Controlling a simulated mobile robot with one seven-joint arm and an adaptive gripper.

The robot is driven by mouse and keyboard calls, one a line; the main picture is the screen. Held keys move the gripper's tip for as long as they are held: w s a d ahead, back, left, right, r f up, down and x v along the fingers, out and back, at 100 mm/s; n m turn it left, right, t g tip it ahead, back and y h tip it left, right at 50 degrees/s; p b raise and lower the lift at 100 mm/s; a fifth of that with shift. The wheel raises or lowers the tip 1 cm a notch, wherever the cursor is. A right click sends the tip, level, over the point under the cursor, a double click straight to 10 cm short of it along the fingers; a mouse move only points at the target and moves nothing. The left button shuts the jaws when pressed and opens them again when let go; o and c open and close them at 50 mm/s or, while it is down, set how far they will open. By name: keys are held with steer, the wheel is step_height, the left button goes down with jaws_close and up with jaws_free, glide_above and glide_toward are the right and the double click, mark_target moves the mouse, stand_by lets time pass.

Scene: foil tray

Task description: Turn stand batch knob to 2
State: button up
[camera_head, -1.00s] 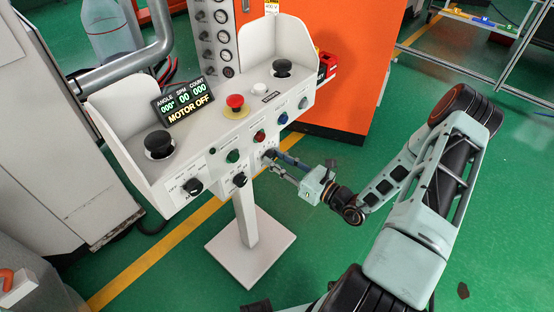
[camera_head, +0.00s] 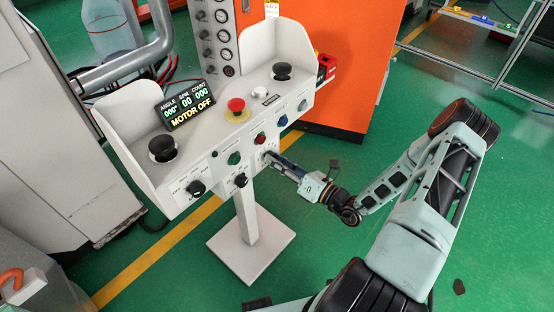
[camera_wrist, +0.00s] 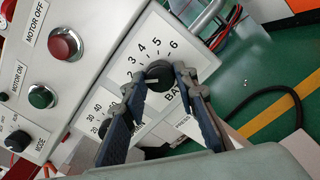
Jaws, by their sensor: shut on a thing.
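The stand batch knob (camera_wrist: 160,76) is a black round knob with a white mark, on a panel plate printed 3, 4, 5, 6 and a partly covered label starting "BA". My gripper (camera_wrist: 162,70) is shut on the knob, one blue finger on each side. The white mark points left in the wrist view, toward the left finger; which number it meets is hidden. In the head view my gripper (camera_head: 271,158) reaches the lower front of the control stand (camera_head: 220,150) from the right, and its fingers cover the knob.
Another black knob (camera_head: 241,180) sits left of my gripper, with red (camera_head: 260,138), green (camera_head: 234,158) and blue buttons (camera_head: 282,120) above. The stand's display (camera_head: 187,107) reads MOTOR OFF. An orange cabinet (camera_head: 350,60) stands behind; green floor is free at right.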

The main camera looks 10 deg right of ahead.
stand_by(0.4)
steer(key=o, duration=1.2)
steer(key=shift+c, duration=0.2)
steer(key=v, duration=1.2)
